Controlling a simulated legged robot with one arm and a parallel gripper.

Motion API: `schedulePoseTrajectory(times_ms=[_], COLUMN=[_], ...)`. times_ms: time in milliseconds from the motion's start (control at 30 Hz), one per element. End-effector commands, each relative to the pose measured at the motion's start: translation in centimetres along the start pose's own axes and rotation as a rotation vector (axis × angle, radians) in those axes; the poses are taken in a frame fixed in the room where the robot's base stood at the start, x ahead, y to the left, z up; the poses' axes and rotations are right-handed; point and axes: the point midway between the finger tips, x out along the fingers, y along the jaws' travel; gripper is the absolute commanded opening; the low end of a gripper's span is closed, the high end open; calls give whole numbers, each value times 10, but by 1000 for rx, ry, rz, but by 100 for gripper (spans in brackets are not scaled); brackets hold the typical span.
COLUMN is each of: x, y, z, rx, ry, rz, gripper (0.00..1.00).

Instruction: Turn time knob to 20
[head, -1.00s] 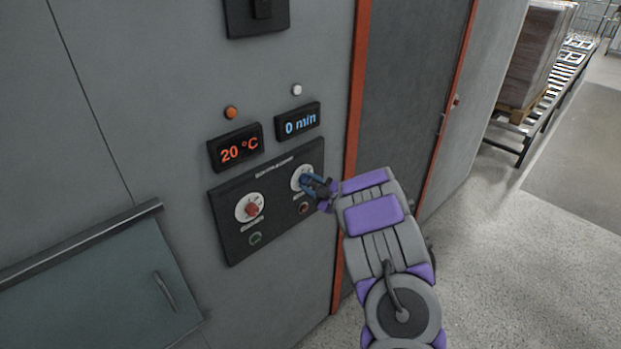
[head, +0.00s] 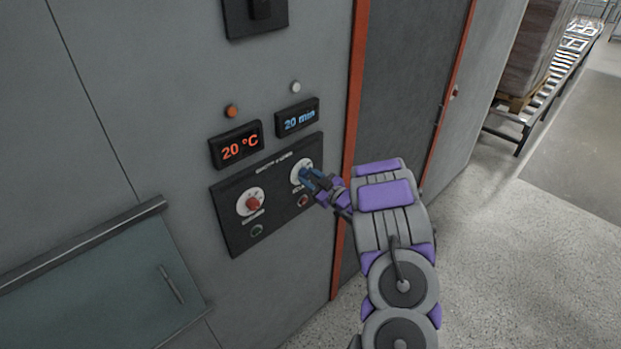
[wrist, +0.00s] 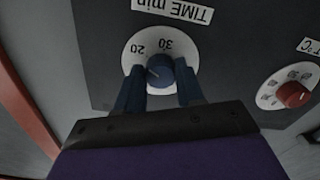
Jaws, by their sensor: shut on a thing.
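The blue time knob (wrist: 159,70) sits on a white dial (wrist: 137,54) under the upside-down label "TIME min" in the wrist view. Its pointer mark is toward the 20. In the head view the time display (head: 298,118) reads "20 min". My gripper (wrist: 160,88) is shut on the time knob, with a blue finger on either side of it.
A red temperature knob (head: 253,203) is left of the time knob, and its display (head: 236,146) reads "20 °C". Two small round buttons sit below the knobs. An orange door frame (head: 352,110) runs close to the right of the panel.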

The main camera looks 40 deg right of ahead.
Motion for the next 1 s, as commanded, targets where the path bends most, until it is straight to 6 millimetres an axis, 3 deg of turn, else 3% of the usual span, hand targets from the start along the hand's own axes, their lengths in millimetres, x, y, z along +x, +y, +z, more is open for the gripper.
schedulePoseTrajectory(times_ms=[200, 233, 467, 767, 1000], x=[-1, -1, -1, -3, -37], y=[-3, -3, -2, -2, 0], z=[4, 4, 1, -1, 0], rx=[4, 4, 0, -3, -4], ry=[-9, -8, -3, -1, -2], rz=[-4, -4, -1, 0, 4], gripper=[7, 40, 62, 63, 63])
